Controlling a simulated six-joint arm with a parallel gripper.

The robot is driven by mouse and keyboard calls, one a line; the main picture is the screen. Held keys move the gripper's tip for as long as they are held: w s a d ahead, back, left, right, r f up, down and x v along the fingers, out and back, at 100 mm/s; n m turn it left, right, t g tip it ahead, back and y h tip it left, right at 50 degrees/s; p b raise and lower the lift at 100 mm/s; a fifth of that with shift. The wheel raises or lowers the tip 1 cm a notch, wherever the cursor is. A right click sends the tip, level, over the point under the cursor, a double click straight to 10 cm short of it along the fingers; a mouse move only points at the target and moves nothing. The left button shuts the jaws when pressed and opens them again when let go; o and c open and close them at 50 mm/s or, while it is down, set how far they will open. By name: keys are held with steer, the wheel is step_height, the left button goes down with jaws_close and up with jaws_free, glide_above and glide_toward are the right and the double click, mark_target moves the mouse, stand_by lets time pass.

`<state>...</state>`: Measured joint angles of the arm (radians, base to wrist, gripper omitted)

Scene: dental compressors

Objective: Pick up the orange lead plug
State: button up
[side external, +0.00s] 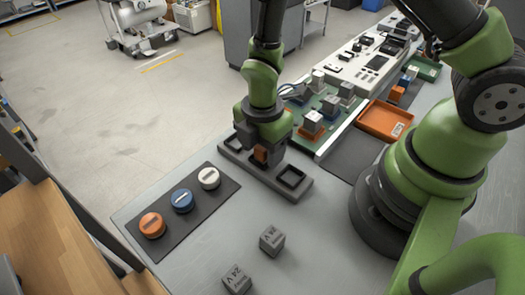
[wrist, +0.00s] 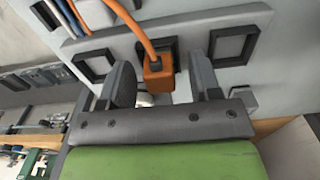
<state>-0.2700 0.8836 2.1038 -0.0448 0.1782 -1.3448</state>
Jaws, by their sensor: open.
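The orange lead plug (wrist: 157,73) is a small orange block with an orange cable (wrist: 138,25) running up from it in the wrist view. It stands at the middle of three square dark-framed recesses in a grey holder (side external: 303,191). In the side view the plug (side external: 261,155) shows only partly below my fingers. My gripper (wrist: 160,70) is open, with one finger on each side of the plug. A gap shows between the plug and each finger in the wrist view. The plug's lower end is hidden.
A dark mat (side external: 213,205) with orange, blue and white round caps lies to the left. Two grey cubes (side external: 271,240) marked 24 V lie in front. A green board (side external: 326,128) with blocks and an orange tray (side external: 385,121) are behind. Other cables (wrist: 68,15) run nearby.

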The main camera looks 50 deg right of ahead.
steer(key=c, duration=1)
steer(key=shift+r, duration=0.1)
step_height(320, 180, up, 10)
steer(key=shift+f, duration=0.1)
